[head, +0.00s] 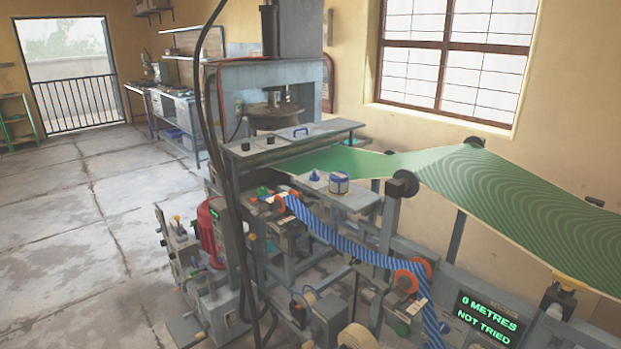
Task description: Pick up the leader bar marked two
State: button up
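I cannot make out a leader bar marked two in the head view; no such mark can be read at this size. The plate press machine (265,80) stands in the middle, with a green patterned web (500,190) running out of it to the right. A blue striped band (345,243) runs over orange rollers (412,272) below. My gripper is not in view, so its place and state are hidden.
A small blue cone (314,176) and a round tin (339,186) stand on the machine's ledge. A display (488,322) reads "0 METRES NOT TRIED". A dark cable (222,150) hangs across the view. Open floor (80,230) lies at left.

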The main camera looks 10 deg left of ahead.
aim_at(262, 191)
jog(key=i+j, duration=0.7)
jog(key=j, duration=0.2)
jog(key=i+j, duration=0.3)
jog(key=j, duration=0.2)
jog(key=i+j, duration=0.7)
jog(key=j, duration=0.2)
jog(key=i+j, duration=0.35)
jog(key=j+z, duration=0.05)
jog(key=j, duration=0.05)
